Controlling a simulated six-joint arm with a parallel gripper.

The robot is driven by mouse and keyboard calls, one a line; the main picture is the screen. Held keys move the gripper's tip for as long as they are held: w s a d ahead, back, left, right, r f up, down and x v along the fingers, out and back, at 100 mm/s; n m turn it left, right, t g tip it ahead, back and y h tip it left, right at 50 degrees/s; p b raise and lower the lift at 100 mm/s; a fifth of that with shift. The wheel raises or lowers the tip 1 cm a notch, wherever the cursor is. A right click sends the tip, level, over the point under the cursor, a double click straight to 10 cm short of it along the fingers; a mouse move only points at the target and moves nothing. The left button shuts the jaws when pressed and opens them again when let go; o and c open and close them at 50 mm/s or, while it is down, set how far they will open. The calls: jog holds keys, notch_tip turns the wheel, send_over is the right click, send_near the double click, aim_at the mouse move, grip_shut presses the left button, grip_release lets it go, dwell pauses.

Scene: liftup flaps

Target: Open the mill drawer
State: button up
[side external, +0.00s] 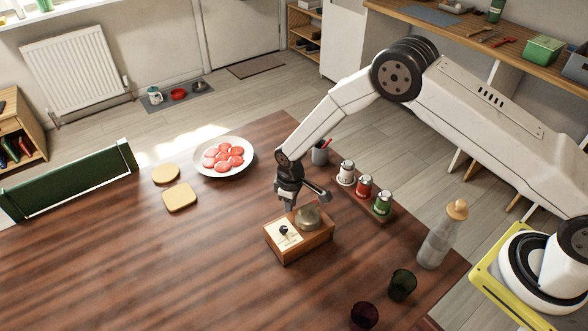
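The mill (308,246) is a small wooden box on the table, with a round brass bowl (308,217) on its right part. A pale panel with a black knob (284,231) shows on its left part. I cannot make out a separate drawer edge, and no open gap shows. My gripper (290,203) is dark and points down at the back of the mill, close to the bowl. A dark bar reaches right from it above the bowl. Whether the fingers touch the mill, or are open or shut, is too small to tell.
On the wooden table (130,270), a rack with several small jars (365,187) stands right of the mill, with a grey cup (320,153) behind. A bottle (440,238) and two dark glasses (402,285) stand front right. A plate (238,146) with red slices and bread lie back left. The front left is clear.

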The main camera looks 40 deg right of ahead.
grip_shut()
dwell(1.2)
